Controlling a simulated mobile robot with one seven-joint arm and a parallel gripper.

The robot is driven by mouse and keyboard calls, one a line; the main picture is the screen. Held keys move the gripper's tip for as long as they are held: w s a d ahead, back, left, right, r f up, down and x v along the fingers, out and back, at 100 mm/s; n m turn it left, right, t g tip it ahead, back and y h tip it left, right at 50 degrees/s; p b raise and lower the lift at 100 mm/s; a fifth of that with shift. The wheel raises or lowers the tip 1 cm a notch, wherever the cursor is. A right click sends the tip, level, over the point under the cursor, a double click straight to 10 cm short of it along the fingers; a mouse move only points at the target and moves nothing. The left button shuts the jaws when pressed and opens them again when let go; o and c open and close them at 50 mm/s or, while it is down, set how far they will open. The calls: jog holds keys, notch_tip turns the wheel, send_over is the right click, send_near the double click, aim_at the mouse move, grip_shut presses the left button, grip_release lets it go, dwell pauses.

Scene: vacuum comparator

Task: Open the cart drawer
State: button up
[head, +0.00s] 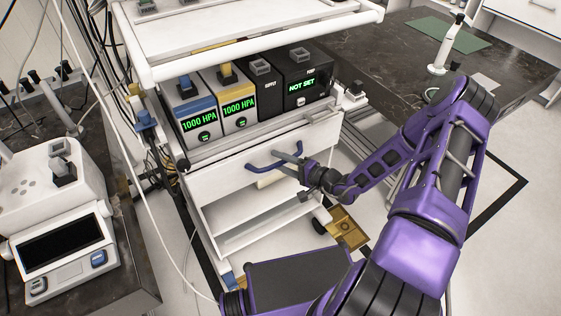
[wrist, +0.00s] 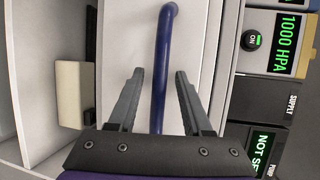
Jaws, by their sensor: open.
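The cart (head: 225,200) is white, with a white drawer front (head: 225,172) below its instrument shelf. The drawer looks shut. A blue bar handle (head: 264,164) stands out from the drawer front. There is a visible gap on each side of the handle. The wrist view also shows the white drawer front (wrist: 125,40) behind the fingers.
Pressure units (head: 240,100) reading 1000 HPA and a dark NOT SET unit (head: 305,80) sit above the drawer. A cream block (wrist: 72,93) is in the space below it. A bench with a white device (head: 65,235) stands left, a dark table (head: 380,55) at back right.

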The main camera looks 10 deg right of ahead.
grip_shut()
dwell(1.4)
